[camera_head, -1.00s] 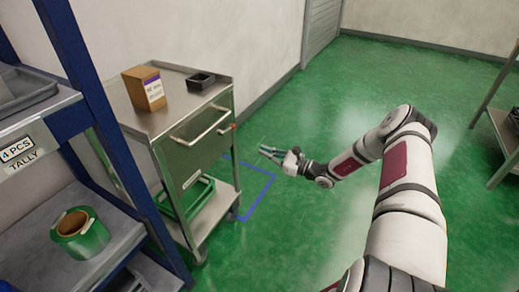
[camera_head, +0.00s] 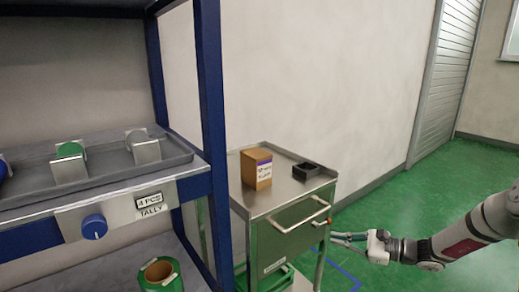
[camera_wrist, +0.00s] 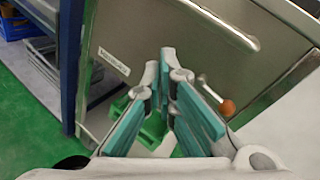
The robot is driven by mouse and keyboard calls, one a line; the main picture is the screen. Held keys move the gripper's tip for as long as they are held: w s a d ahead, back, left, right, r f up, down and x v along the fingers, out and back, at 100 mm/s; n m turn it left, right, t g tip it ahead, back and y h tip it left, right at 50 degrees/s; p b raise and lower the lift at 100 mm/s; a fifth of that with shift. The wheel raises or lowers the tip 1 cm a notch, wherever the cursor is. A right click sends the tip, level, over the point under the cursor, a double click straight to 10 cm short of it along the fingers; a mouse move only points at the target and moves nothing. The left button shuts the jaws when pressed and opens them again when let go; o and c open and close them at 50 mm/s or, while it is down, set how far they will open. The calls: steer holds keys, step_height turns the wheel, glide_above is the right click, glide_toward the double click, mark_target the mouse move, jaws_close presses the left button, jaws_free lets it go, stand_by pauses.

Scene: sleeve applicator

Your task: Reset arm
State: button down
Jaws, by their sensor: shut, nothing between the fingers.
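My arm reaches in from the right edge of the head view. My gripper (camera_head: 336,239) points left and is empty, in front of the steel trolley (camera_head: 262,203) at its right side. In the wrist view my gripper (camera_wrist: 168,68) shows its teal-padded fingers closed together at the tips, with nothing between them. Behind the fingers are the trolley's front panel (camera_wrist: 140,30) and a green tray (camera_wrist: 153,130) on its lower level. I cannot tell whether the fingers touch the trolley.
A cardboard box (camera_head: 256,169) and a small black tray (camera_head: 305,171) stand on the trolley. The green floor (camera_head: 440,190) right of the trolley is clear.

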steer(key=s+a+r+n+g+h, duration=0.3)
steer(key=s+a+r+n+g, duration=0.25)
steer(key=s+r, duration=0.45)
steer(key=s+a+r+n+g+h, duration=0.35)
steer(key=s+a+r+n, duration=0.3)
steer(key=s, duration=0.45)
steer(key=s+d+r+n+t+h, duration=0.1)
steer(key=s+d+r+n+h, duration=0.15)
steer(key=s, duration=0.55)
steer(key=s+d+r+n+h, duration=0.1)
steer(key=s+d+n+h, duration=0.15)
steer(key=s, duration=0.65)
steer(key=s+d+r+n+t+h, duration=0.1)
steer(key=s+n+h, duration=0.15)
steer(key=s, duration=0.55)
step_height(320, 180, up, 25)
steer(key=t+p, duration=0.3)
steer(key=p, duration=2)
steer(key=shift+d+m+t+p, duration=0.3)
steer(key=shift+d+m, duration=0.05)
steer(key=shift+d, duration=0.05)
